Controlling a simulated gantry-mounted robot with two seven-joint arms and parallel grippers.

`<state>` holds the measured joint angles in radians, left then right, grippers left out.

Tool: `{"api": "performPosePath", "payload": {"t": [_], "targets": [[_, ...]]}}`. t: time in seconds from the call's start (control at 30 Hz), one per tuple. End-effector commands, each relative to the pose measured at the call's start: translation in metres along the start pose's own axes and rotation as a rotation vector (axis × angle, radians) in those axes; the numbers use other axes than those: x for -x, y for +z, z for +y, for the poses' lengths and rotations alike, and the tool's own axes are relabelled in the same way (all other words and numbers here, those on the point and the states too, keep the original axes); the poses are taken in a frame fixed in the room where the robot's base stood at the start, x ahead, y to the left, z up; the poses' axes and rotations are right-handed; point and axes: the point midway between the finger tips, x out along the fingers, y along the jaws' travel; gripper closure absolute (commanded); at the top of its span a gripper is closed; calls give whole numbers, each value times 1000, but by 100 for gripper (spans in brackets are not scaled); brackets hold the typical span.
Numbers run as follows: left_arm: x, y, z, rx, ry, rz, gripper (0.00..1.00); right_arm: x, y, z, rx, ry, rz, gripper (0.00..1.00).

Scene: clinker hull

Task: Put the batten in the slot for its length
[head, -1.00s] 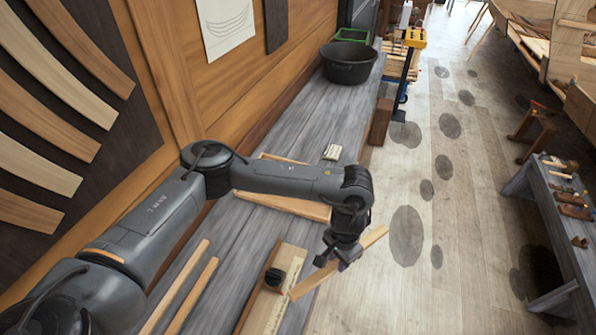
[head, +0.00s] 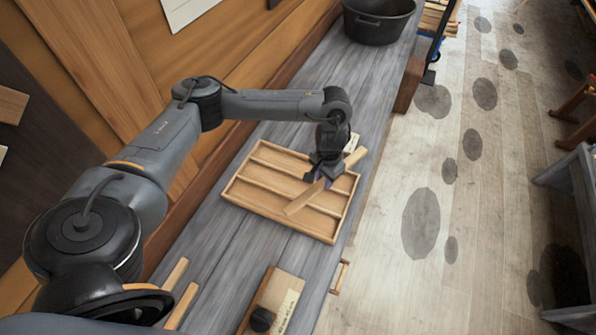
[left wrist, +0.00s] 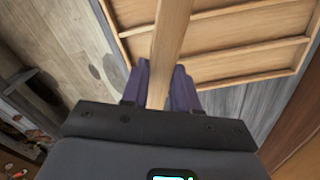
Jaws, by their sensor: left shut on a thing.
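My left gripper (head: 326,172) is shut on a light wooden batten (head: 305,198) and holds it over the slotted wooden tray (head: 262,207). In the head view the batten lies at a slant across the tray's dividers, rather than in line with them. The left wrist view shows the batten (left wrist: 170,38) between the purple fingers (left wrist: 160,88), running out over the tray (left wrist: 140,45). I cannot tell how high the batten is above the tray. The tray's slots that show look empty; my gripper and arm hide part of the right side. My right gripper is not in view.
A black tub (head: 379,22) stands at the far end. The bench's right edge drops to the floor.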

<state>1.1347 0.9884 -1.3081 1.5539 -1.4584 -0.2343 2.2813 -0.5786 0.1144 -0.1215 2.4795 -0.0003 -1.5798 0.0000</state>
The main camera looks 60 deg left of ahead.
Motion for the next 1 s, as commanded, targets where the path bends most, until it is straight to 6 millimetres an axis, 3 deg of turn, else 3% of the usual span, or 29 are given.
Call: {"api": "performPosePath", "payload": {"t": [0.43,0.8,1.0], "targets": [[-34,19,-30,26,-1,-2,100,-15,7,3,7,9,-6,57],[-79,29,-100,27,-1,-2,100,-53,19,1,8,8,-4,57],[-90,32,-124,25,-1,-1,100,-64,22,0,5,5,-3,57]]}}
